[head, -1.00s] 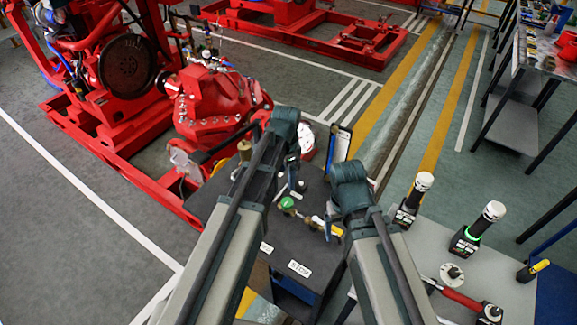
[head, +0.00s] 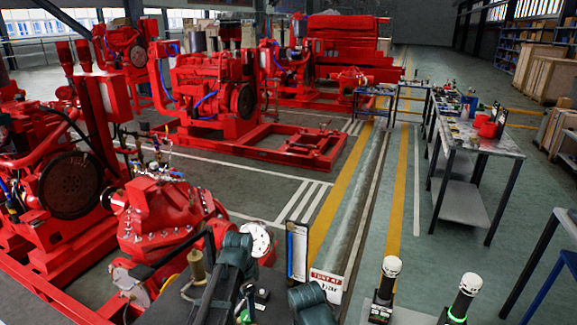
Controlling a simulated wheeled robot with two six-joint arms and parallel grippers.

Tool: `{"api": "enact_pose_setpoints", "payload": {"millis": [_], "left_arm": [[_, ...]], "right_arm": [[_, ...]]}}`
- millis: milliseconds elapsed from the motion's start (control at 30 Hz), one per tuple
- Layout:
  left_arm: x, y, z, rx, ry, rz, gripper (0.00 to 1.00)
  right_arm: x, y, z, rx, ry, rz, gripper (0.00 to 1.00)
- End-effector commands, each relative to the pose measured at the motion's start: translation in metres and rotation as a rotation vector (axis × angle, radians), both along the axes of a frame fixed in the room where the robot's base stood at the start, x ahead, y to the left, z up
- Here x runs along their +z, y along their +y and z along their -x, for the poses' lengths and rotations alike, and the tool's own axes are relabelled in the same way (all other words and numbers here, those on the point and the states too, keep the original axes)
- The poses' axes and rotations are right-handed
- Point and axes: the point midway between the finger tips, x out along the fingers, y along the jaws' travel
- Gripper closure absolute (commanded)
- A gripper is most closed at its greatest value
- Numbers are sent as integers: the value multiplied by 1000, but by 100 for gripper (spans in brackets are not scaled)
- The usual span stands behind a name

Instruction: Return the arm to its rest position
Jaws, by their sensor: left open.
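In the head view my left arm comes up from the bottom edge, with its dark joint (head: 235,250) raised at the lower middle. My left gripper (head: 247,298) hangs below that joint, small and partly hidden by the arm. It is open, and I see nothing held in it. The upper joint of my right arm (head: 312,302) shows at the bottom edge. My right gripper is out of the picture.
Black devices with white caps (head: 385,290) stand at right. The striped aisle ahead is open.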

Motion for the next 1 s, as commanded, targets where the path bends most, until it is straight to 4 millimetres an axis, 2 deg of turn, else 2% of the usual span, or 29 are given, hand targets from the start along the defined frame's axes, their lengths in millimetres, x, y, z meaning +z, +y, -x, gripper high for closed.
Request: {"api": "enact_pose_setpoints", "payload": {"millis": [33, 200, 400, 800, 1000], "left_arm": [[-14, 0, 0, 0, 0, 0, 15], [-34, 0, 0, 0, 0, 0, 15], [-45, 0, 0, 0, 0, 0, 15], [-43, 0, 0, 0, 0, 0, 15], [-26, 0, 0, 0, 0, 0, 15]], "right_arm": [[-14, 0, 0, 0, 0, 0, 16], [-34, 0, 0, 0, 0, 0, 16], [-45, 0, 0, 0, 0, 0, 16], [-43, 0, 0, 0, 0, 0, 16], [-26, 0, 0, 0, 0, 0, 16]]}}
